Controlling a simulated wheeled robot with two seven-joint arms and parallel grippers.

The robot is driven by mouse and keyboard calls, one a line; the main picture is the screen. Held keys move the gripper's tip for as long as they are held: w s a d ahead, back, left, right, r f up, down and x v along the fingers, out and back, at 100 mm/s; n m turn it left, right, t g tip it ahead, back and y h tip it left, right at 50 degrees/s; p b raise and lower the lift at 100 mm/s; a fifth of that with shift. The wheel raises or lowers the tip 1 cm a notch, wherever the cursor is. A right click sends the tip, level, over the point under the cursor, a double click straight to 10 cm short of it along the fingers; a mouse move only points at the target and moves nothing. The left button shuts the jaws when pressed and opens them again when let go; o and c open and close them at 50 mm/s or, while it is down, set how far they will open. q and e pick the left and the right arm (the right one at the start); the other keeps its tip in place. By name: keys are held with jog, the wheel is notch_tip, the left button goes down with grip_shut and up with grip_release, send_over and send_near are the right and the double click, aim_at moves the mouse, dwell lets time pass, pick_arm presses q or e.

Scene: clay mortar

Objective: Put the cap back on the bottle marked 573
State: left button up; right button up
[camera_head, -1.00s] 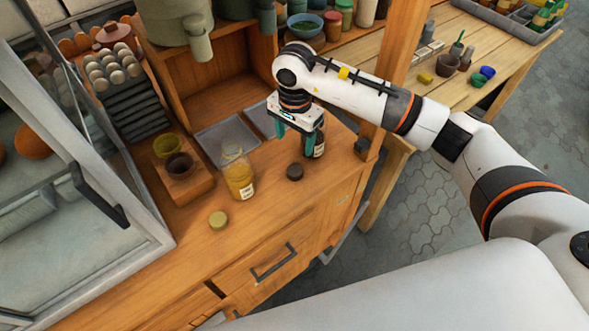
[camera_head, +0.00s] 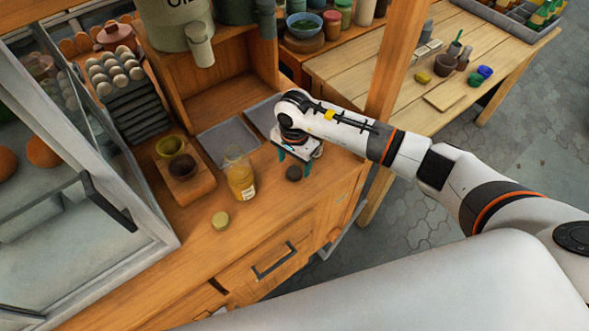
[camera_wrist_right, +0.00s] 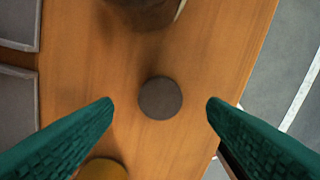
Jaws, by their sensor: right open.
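A dark round cap (camera_head: 294,173) lies flat on the wooden counter. My right gripper (camera_head: 294,160) is open above it, pointing down. In the right wrist view the cap (camera_wrist_right: 160,98) lies between the two spread green fingertips (camera_wrist_right: 160,104), with gaps on both sides. A dark bottle (camera_wrist_right: 145,10) shows partly at the top of that view; in the head view the gripper mostly hides it. An open glass bottle with yellow contents (camera_head: 240,182) stands left of the gripper. A yellow-green cap (camera_head: 220,220) lies in front of it. I cannot read 573 on any label. My left gripper is out of view.
Grey trays (camera_head: 222,142) lie behind the yellow bottle. A wooden block with two small bowls (camera_head: 188,188) stands to the left, beside a glass-fronted cabinet (camera_head: 125,210). The counter's front edge is close to the dark cap. Bare counter lies around the yellow-green cap.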

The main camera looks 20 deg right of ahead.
aim_at(294, 171)
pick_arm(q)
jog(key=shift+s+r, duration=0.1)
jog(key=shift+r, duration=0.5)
pick_arm(e)
jog(key=shift+f, duration=1.55)
